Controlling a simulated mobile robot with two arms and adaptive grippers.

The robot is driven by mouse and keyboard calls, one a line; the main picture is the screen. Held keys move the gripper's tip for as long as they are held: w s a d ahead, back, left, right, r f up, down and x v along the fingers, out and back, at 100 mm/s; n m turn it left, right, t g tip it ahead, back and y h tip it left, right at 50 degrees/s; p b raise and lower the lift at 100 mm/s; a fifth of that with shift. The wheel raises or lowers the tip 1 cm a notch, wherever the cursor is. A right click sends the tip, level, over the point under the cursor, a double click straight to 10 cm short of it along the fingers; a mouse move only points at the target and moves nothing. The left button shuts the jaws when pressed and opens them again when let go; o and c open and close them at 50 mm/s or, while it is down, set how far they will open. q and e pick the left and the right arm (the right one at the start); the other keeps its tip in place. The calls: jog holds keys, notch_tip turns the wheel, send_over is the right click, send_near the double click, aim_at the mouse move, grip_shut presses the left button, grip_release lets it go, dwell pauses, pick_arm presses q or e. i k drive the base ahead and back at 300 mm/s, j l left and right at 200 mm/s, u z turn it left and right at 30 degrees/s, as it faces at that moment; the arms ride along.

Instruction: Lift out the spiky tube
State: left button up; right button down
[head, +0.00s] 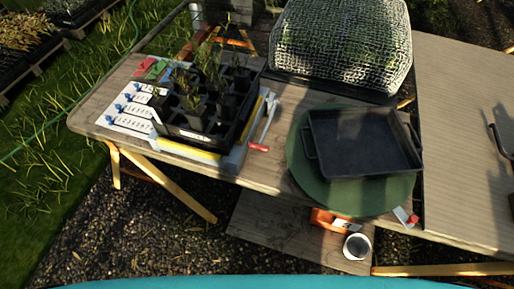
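A black tube tray (240,128) stands on the left part of the wooden table. It holds several dark square tubes with small plants. A taller plant with thin, upright leaves (212,68) rises near the tray's middle. A shorter plant with narrow leaves (193,101) stands in a tube nearer the front. Which of these is the spiky tube I cannot tell for sure at this size. The tubes' lower parts are hidden in the tray. Neither of my grippers shows in the head view.
A black tray with handles (362,143) rests on a round green mat (300,165), right of the tubes. A mesh-covered dome (340,45) stands behind. A red-handled tool (258,147) and numbered white card (128,108) flank the tube tray. An orange object (323,218) and cup (357,246) sit lower down.

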aim_at(226, 103)
jog(key=j, duration=0.35)
jog(key=i+j, duration=0.1)
jog(key=j, duration=0.2)
jog(key=j+z, duration=0.25)
jog(key=z, duration=0.2)
jog(key=j+z, duration=0.55)
jog(key=z, duration=0.65)
